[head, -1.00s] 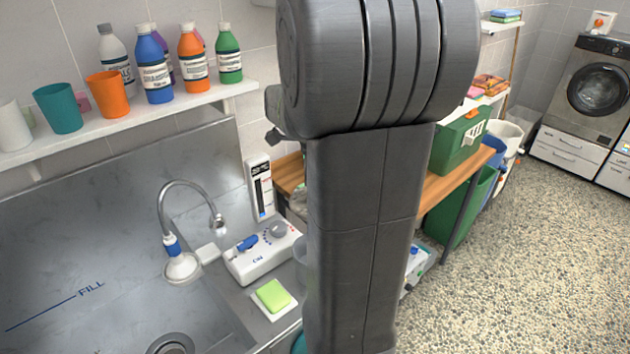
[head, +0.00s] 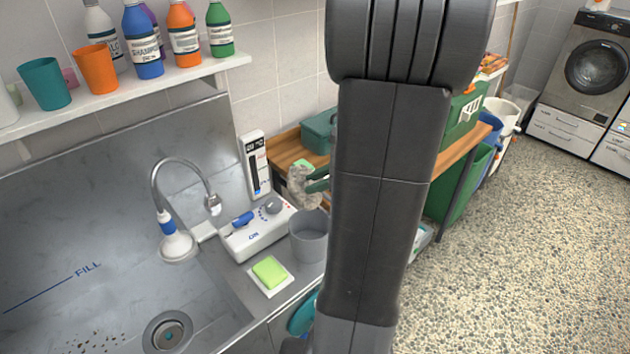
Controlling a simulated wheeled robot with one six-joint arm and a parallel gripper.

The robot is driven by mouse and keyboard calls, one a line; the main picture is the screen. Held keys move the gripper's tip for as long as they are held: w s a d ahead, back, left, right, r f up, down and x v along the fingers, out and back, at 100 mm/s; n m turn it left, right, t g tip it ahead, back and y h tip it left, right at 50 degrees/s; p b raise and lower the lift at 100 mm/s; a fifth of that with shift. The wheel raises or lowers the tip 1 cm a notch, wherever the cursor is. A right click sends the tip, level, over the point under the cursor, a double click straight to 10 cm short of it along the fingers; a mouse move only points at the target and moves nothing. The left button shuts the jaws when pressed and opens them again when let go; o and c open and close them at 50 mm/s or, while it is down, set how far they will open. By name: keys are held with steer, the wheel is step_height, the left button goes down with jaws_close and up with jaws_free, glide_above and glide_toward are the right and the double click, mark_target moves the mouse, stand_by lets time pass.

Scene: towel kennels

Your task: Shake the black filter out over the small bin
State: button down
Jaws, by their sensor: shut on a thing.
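The small bin (head: 309,238), a grey open bucket, stands at the right end of the sink counter, its right side close to my arm in the picture. I cannot make out the black filter. My arm's thick dark link stands upright across the right middle of the head view and hides what lies behind it. I cannot make out my gripper's fingertips. A grey fluffy lump (head: 299,190) with green parts shows above the bin in the picture, left of my arm. I cannot tell whether it is held or lies on the wooden table.
A white control box (head: 256,232) and a green sponge (head: 269,272) sit left of the bin. The tap (head: 178,240) stands by the steel sink (head: 90,240). Bottles and cups line the shelf (head: 115,98). A wooden table (head: 285,150) carries green boxes. The speckled floor at right is clear.

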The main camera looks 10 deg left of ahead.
mark_target(318, 200)
steer(key=shift+s+d+f+t+y+b, duration=0.1)
steer(key=shift+f+y+b, duration=0.4)
steer(key=shift+b, duration=0.65)
steer(key=shift+w+d+f+t+y+b, duration=0.15)
steer(key=shift+f+y+b, duration=0.2)
steer(key=shift+y+b, duration=0.55)
steer(key=shift+s+d+f+t+y+b, duration=0.15)
steer(key=shift+f+y+b, duration=0.2)
steer(key=shift+b, duration=1.05)
steer(key=y+b, duration=0.1)
steer(key=b, duration=0.1)
steer(key=f+y+b, duration=0.1)
steer(key=y+b, duration=0.1)
steer(key=f+y+b, duration=0.1)
steer(key=y+b, duration=0.1)
steer(key=shift+a+f, duration=0.1)
steer(key=shift+a, duration=0.3)
steer(key=shift+a+f+t+y+b, duration=0.1)
steer(key=shift+f+t+y+b, duration=0.1)
steer(key=shift+y+b, duration=0.4)
steer(key=shift+f+t+y+b, duration=0.15)
steer(key=shift+t+y+b, duration=0.05)
steer(key=shift+y+b, duration=0.4)
steer(key=shift+a+y, duration=0.1)
steer(key=shift+y, duration=0.45)
step_height(318, 200, up, 3)
steer(key=p, duration=0.3)
steer(key=shift+r, duration=0.2)
steer(key=shift+f, duration=0.1)
steer(key=shift+f, duration=0.15)
